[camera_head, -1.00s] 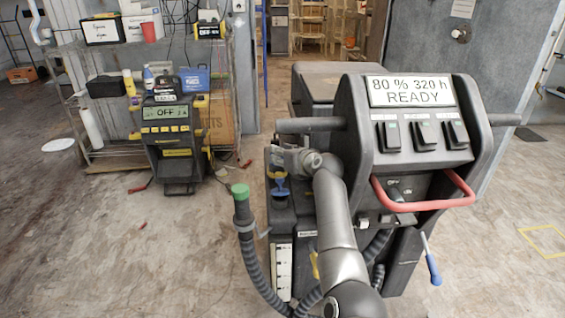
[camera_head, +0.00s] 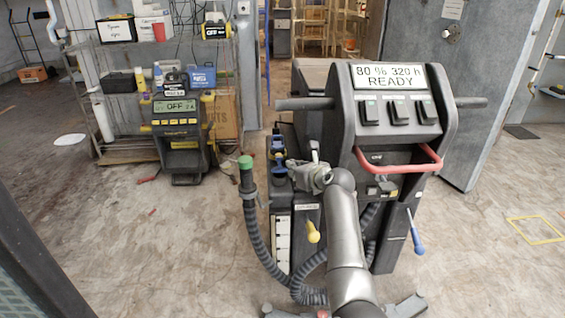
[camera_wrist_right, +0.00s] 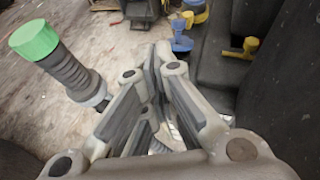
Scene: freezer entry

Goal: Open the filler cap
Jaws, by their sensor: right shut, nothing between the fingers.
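The scrubber machine (camera_head: 392,140) stands in the middle of the head view, its display reading READY. Blue parts (camera_head: 279,158) sit on its left side, one of which may be the filler cap. The wrist view shows a blue cap-like part (camera_wrist_right: 181,43) beyond my fingertips; whether it is open I cannot tell. My right gripper (camera_head: 293,168) is just right of these blue parts in the head view. In the wrist view its fingers (camera_wrist_right: 160,52) are together and empty, apart from the blue part. My left gripper is not in view.
A hose with a green end (camera_head: 245,162) stands left of the machine. A yellow handle (camera_head: 313,232) is low on its side, and a red handle bar (camera_head: 400,168) is at its front. A charger (camera_head: 180,135) stands by the shelf.

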